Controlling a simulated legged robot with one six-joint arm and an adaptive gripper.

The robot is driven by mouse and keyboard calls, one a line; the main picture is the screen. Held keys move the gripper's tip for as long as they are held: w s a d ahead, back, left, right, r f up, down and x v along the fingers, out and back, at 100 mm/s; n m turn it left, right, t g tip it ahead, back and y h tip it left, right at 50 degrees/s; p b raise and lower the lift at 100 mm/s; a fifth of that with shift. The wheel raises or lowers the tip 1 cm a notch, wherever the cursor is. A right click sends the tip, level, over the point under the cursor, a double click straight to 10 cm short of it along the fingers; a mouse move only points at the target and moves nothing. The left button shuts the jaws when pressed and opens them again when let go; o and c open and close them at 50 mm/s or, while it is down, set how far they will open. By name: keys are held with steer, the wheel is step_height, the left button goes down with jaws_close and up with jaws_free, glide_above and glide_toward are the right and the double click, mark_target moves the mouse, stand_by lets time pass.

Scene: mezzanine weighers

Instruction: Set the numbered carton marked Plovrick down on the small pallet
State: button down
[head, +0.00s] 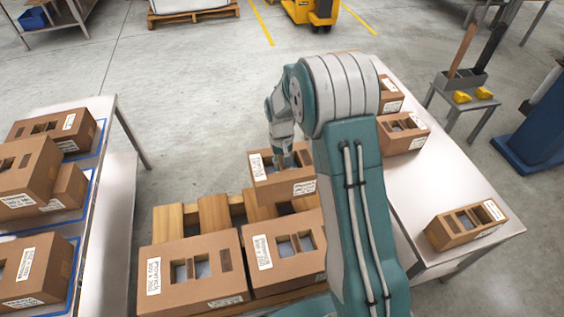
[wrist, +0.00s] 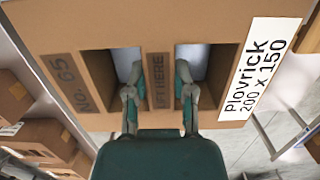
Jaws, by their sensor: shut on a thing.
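The carton marked Plovrick (head: 268,188) is brown, with a white label and two slots in its top. In the head view my gripper (head: 283,158) is at the carton's top. The small wooden pallet (head: 215,215) lies below and in front, bearing two cartons at its near side. The held carton is over its far right part; I cannot tell whether it touches.
A left table (head: 103,112) holds several cartons on blue-edged mats. A right table (head: 460,180) holds several more, including one near its front right corner (head: 465,224). My arm hides the pallet's right side. Bare slats show at the pallet's far left.

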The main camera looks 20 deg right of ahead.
steer(key=shift+f, duration=5.55)
steer(key=shift+f, duration=0.2)
steer(key=shift+c, duration=1.9)
jaws_free()
steer(key=r, duration=0.4)
steer(key=w+r, duration=0.1)
steer(key=r, duration=0.7)
steer(key=shift+w, duration=0.25)
